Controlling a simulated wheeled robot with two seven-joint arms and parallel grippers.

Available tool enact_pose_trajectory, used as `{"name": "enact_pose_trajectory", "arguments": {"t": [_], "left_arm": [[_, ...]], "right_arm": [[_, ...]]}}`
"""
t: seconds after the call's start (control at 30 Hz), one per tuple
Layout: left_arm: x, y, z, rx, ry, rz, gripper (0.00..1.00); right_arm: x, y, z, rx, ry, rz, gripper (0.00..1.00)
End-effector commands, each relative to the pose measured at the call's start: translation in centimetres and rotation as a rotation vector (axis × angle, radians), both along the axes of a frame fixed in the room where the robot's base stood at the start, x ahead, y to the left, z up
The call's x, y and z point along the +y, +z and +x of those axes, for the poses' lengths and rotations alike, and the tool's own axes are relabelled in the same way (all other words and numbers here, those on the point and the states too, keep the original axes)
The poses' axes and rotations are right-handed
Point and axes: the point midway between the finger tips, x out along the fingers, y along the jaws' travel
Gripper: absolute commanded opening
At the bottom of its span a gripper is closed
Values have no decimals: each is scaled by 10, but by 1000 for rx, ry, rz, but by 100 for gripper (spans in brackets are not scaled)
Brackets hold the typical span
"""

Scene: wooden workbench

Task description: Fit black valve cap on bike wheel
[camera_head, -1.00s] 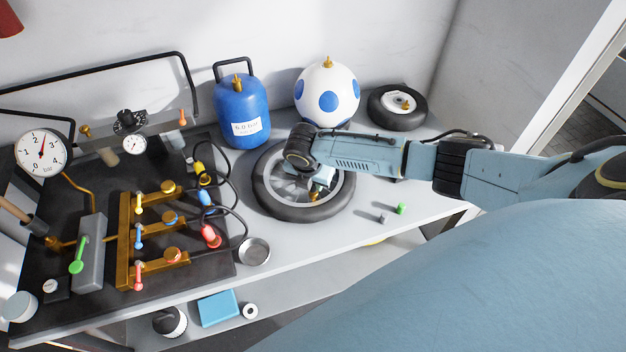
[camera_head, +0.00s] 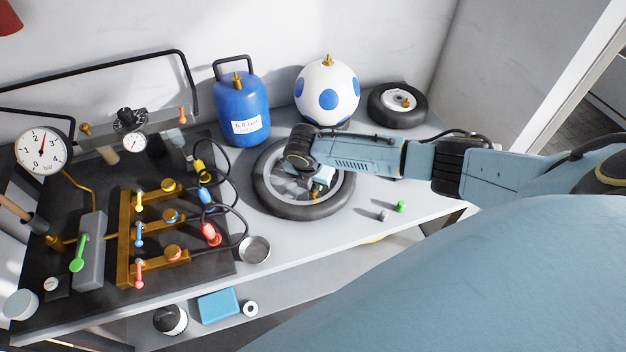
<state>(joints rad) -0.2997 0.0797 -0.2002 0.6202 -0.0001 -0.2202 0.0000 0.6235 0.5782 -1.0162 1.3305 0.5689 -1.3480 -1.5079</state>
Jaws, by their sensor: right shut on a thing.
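The bike wheel (camera_head: 335,205) lies flat on the bench, with a black tyre and a pale rim. My right arm reaches in from the right and covers its upper right part. My right gripper (camera_head: 319,185) points down inside the rim. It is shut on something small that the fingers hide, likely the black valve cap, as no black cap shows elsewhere. A brass-coloured valve stem (camera_head: 315,195) shows right at the fingertips; I cannot tell whether the held piece touches it. My left gripper is out of view.
A green cap (camera_head: 401,206) and a grey cap (camera_head: 383,215) stand right of the wheel. A blue tank (camera_head: 240,112), a white ball (camera_head: 326,95) and a small wheel (camera_head: 398,106) stand behind. A metal bowl (camera_head: 255,249) and a brass manifold (camera_head: 125,240) with hoses are left.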

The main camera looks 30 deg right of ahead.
Motion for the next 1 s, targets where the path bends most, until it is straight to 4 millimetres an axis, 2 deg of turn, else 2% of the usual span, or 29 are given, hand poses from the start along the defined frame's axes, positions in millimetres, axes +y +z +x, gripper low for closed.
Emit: {"name": "enact_pose_trajectory", "arguments": {"t": [0.17,0.2,0.37,0.57,0.73,1.0], "left_arm": [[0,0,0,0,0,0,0],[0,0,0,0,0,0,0],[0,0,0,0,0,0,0],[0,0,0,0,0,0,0],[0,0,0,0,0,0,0],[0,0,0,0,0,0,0]], "right_arm": [[0,0,0,0,0,0,0],[0,0,0,0,0,0,23],[0,0,0,0,0,0,44],[0,0,0,0,0,0,45],[0,0,0,0,0,0,66],[0,0,0,0,0,0,67]]}}
